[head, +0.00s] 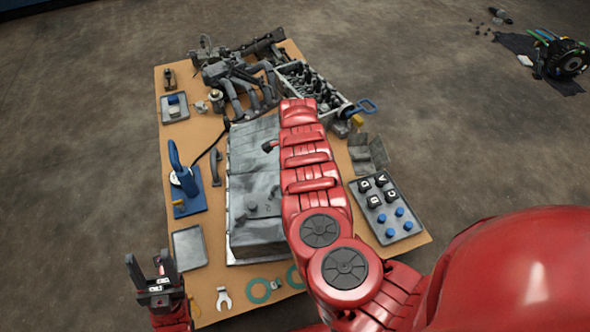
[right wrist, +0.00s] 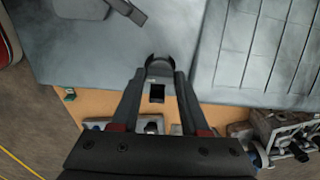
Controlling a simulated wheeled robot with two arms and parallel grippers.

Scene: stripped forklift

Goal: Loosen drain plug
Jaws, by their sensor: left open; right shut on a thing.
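The grey oil pan (head: 255,170) lies on the cardboard-covered work surface, partly hidden under my right arm. A round raised boss (head: 250,202) shows on its lower part; I cannot tell whether it is the drain plug. My right gripper (right wrist: 160,75) is shut on a small dark thing with a U-shaped end, above the pale metal in the right wrist view; whether it touches the metal is unclear. In the head view that gripper is hidden by its arm. My left gripper (head: 150,272) is open and empty at the lower left, beside the board's edge.
A blue-handled tool (head: 183,170) stands left of the pan. Engine parts (head: 240,80) fill the back. An empty tray (head: 189,248) lies front left.

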